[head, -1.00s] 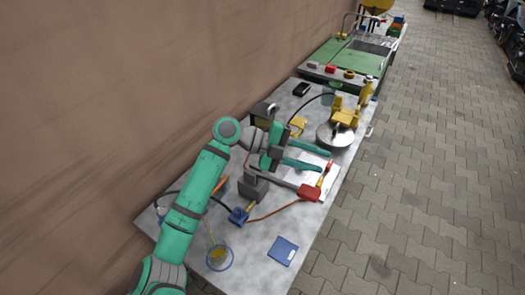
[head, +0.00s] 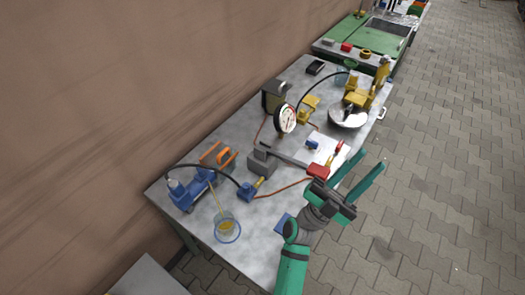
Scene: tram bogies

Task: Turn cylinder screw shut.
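I cannot tell for sure which part is the cylinder screw. A small blue block (head: 246,192) with a yellow stub (head: 259,183) sits on the grey table (head: 190,227), joined to a black hose. A red block (head: 318,171) with a red-tipped piece (head: 338,147) beside it sits near the table's right edge, joined to an orange line. My gripper (head: 373,158) is open and empty, its two green fingers apart. It hangs to the right of the red block, over the paving past the table edge, touching nothing I can see.
A blue pump (head: 190,191) stands at the left, near a blue-rimmed bowl (head: 228,230). A round gauge (head: 285,118) stands at mid-table. A yellow device (head: 357,93) and a metal dish (head: 348,117) stand farther back. My arm partly covers a blue flat item (head: 284,221).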

